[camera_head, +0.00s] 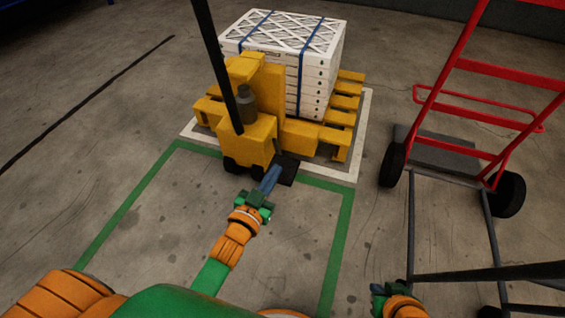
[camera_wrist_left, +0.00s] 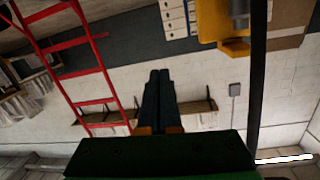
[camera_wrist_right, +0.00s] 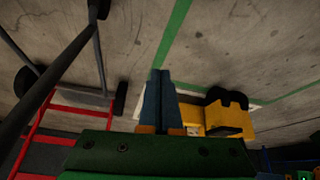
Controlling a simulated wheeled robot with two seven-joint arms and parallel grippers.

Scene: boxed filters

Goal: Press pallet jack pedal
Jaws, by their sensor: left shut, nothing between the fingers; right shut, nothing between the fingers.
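The yellow pallet jack (camera_head: 250,140) stands upright with a black handle (camera_head: 217,65). A dark, flat pedal (camera_head: 288,172) sticks out low at its front right. My left gripper (camera_head: 271,176) is shut and empty, its blue fingers over or against the pedal's left part; I cannot tell if they touch. In the left wrist view its fingers (camera_wrist_left: 159,78) are together, and the jack (camera_wrist_left: 228,25) is at the top right. My right gripper (camera_head: 382,290) is low in the head view, away from the jack; its shut, empty fingers show in the right wrist view (camera_wrist_right: 160,78).
Strapped white filter boxes (camera_head: 310,75) sit on a yellow pallet (camera_head: 345,105) behind the jack. A red hand truck (camera_head: 480,110) stands at the right, near my right arm. Green floor lines (camera_head: 130,200) mark a clear area in front of the jack.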

